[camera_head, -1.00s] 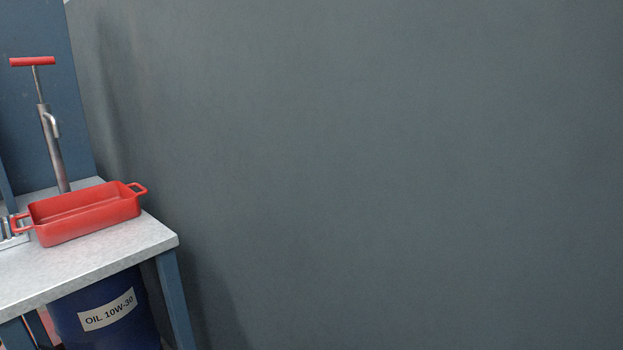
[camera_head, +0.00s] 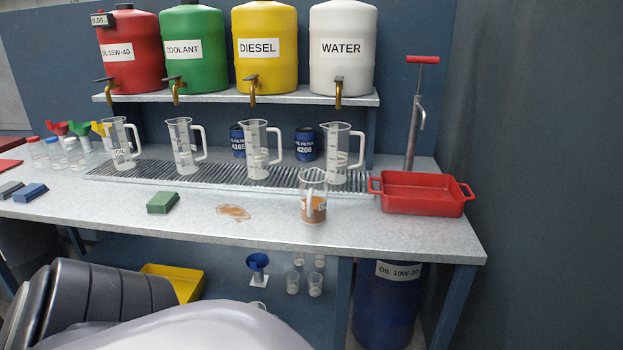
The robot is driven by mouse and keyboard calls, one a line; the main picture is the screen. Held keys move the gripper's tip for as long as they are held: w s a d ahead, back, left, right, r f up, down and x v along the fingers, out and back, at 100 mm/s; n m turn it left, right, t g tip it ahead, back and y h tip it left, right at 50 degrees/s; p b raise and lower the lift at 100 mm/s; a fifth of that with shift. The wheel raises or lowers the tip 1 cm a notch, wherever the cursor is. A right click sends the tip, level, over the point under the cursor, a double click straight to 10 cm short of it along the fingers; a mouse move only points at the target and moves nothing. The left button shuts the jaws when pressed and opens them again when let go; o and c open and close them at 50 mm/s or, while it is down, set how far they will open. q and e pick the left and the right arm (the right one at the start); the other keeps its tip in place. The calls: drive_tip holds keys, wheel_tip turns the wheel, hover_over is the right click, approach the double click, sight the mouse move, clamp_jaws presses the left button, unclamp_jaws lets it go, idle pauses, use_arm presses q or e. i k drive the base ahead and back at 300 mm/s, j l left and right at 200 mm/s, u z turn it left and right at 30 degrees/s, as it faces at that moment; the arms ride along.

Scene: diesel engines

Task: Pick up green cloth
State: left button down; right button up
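A folded green cloth (camera_head: 163,202) lies flat on the front part of the grey metal workbench (camera_head: 400,236), left of a brown liquid spill (camera_head: 234,212). Nothing touches the cloth and it is fully visible. One of my dark arm links shows at the lower left, below the bench front. Neither of my grippers is in view.
Several measuring jugs stand along the drain grate (camera_head: 220,176) behind the cloth. A jug with brown liquid (camera_head: 314,208) stands right of the spill. Blue and grey cloths (camera_head: 30,193) lie at the left. A red tray (camera_head: 420,193) sits at the right end. Coloured tanks line the shelf.

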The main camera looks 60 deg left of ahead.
sight(162, 202)
drive_tip(key=k+j+u, duration=0.1)
drive_tip(key=u, duration=2.55)
